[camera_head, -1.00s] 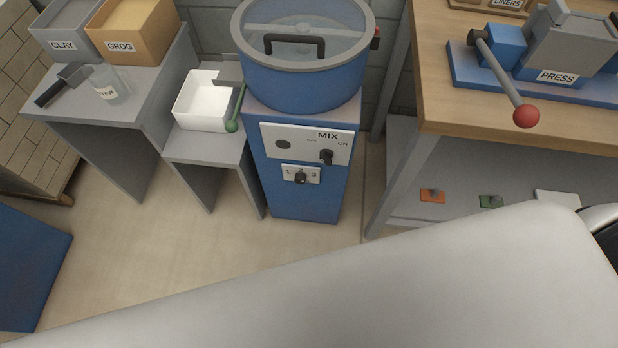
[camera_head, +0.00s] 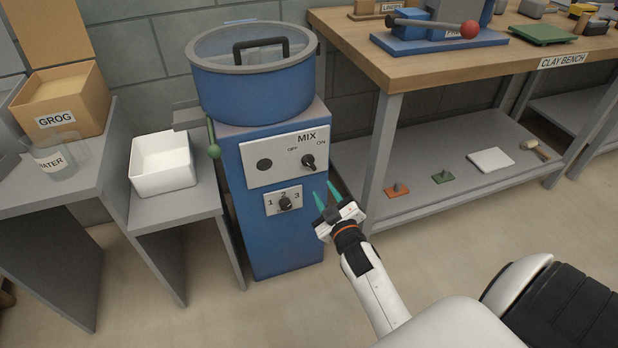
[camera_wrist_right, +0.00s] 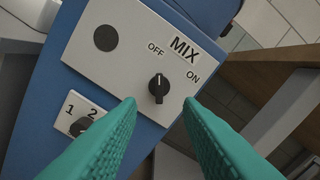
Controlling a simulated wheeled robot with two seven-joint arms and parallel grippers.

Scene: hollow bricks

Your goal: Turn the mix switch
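The mix switch (camera_head: 308,161) is a black knob on the white MIX panel (camera_head: 262,172) of the blue mixer cabinet (camera_head: 265,235). In the right wrist view the mix switch (camera_wrist_right: 159,88) lies beyond the fingertips, near the middle, below the OFF and ON labels. My right gripper (camera_head: 326,194) has green fingers, is open and empty, and is just below and to the right of the switch, apart from it. Its fingers (camera_wrist_right: 160,103) also show in the right wrist view. My left gripper is not in view.
The blue mixing pot (camera_head: 254,80) with a lid sits on the cabinet. A second knob (camera_head: 286,204) with 1, 2, 3 marks is below the panel. The clay bench (camera_head: 400,62) stands at right.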

